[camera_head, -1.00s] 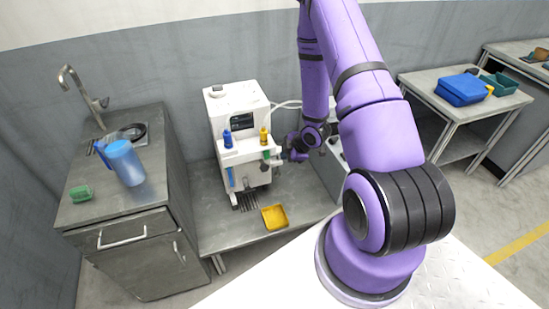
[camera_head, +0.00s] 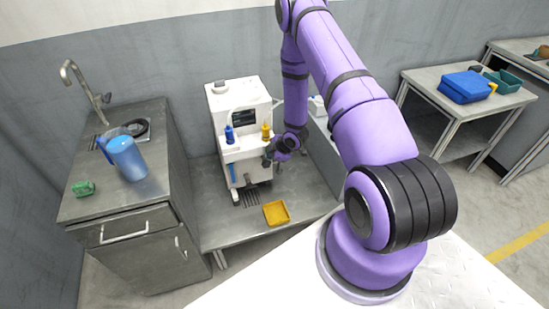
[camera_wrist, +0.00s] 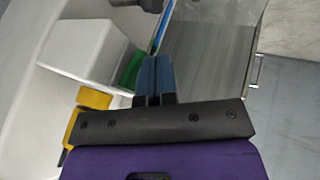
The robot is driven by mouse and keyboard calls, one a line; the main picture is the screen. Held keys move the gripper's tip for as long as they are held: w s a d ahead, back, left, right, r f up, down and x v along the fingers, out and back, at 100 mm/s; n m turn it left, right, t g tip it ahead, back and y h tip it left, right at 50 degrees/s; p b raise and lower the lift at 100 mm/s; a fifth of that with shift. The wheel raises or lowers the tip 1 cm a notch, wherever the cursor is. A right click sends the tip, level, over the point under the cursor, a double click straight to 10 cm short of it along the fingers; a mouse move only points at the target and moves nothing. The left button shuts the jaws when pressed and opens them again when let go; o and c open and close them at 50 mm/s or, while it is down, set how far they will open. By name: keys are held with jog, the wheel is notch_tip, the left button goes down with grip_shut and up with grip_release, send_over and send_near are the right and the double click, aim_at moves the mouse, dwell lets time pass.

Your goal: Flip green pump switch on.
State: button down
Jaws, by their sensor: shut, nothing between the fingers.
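The white machine (camera_head: 240,103) stands on a metal table against the wall, with a blue part (camera_head: 229,134) and a yellow part (camera_head: 266,131) on its front ledge. My gripper (camera_head: 267,161) is at the right side of the machine's front, just below the yellow part, and hides the green part there in the head view. In the wrist view the green part (camera_wrist: 131,70), which looks like the green pump switch, is partly visible immediately left of my shut, empty fingers (camera_wrist: 154,64). I cannot tell whether they touch it, or its on/off position.
A yellow tray (camera_head: 276,213) lies on the table in front of the machine. A sink counter (camera_head: 108,207) with a blue pitcher (camera_head: 128,158) and a green sponge-like item (camera_head: 83,188) stands left. A blue box (camera_head: 466,87) is on the right table.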

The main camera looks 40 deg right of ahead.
dwell(0.3)
jog(key=shift+w+d+f, duration=0.1)
jog(key=shift+w+f, duration=0.1)
jog(key=shift+w, duration=0.1)
jog(key=shift+r, duration=0.15)
jog(key=shift+w+r, duration=0.1)
jog(key=shift+r, duration=0.65)
